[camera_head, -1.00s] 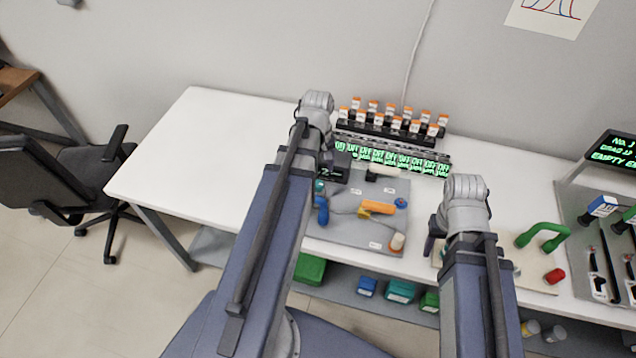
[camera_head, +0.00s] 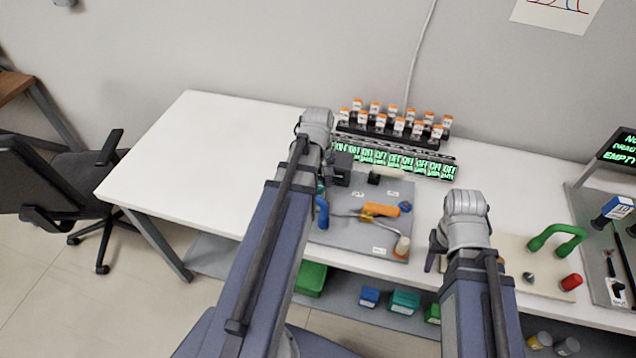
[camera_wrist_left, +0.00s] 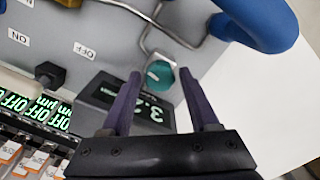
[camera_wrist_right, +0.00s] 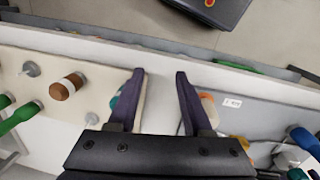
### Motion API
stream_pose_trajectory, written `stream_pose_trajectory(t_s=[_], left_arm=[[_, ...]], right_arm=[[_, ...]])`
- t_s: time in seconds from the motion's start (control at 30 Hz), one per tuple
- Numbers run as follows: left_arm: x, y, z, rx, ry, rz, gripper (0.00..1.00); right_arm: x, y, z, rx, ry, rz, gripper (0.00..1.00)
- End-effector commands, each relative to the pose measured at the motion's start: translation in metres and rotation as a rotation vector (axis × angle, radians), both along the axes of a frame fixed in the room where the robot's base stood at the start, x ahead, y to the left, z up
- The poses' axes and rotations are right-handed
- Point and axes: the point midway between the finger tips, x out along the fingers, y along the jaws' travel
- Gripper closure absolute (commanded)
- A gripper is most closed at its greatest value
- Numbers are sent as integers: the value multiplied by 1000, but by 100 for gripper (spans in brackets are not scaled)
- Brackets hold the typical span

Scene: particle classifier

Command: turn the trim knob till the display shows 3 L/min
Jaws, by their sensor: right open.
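The teal trim knob (camera_wrist_left: 160,75) sits on the grey panel in the left wrist view, with a pale mark on its face. My left gripper (camera_wrist_left: 160,73) is open, its fingertips on either side of the knob; I cannot tell if they touch it. In the head view the display box (camera_head: 342,165) is beside my left wrist. My right gripper (camera_wrist_right: 159,73) is open and empty, above the bench front.
A blue handle (camera_head: 322,211) is close to my left gripper. An orange-handled valve (camera_head: 380,209) and a black switch (camera_head: 374,178) are on the panel. A row of green-lit displays (camera_head: 395,161) and orange-capped vials stand behind. The left bench top is clear.

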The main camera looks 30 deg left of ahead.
Motion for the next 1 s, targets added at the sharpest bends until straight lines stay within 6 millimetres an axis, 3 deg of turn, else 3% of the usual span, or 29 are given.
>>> stream_pose_trajectory(t_s=[0.07,0.5,0.73,1.0], left_arm=[[0,0,0,0,0,0,49],[0,0,0,0,0,0,98],[0,0,0,0,0,-29,100],[0,0,0,0,0,-292,100]], right_arm=[[0,0,0,0,0,0,50],[0,0,0,0,0,0,50],[0,0,0,0,0,0,50],[0,0,0,0,0,0,50]])
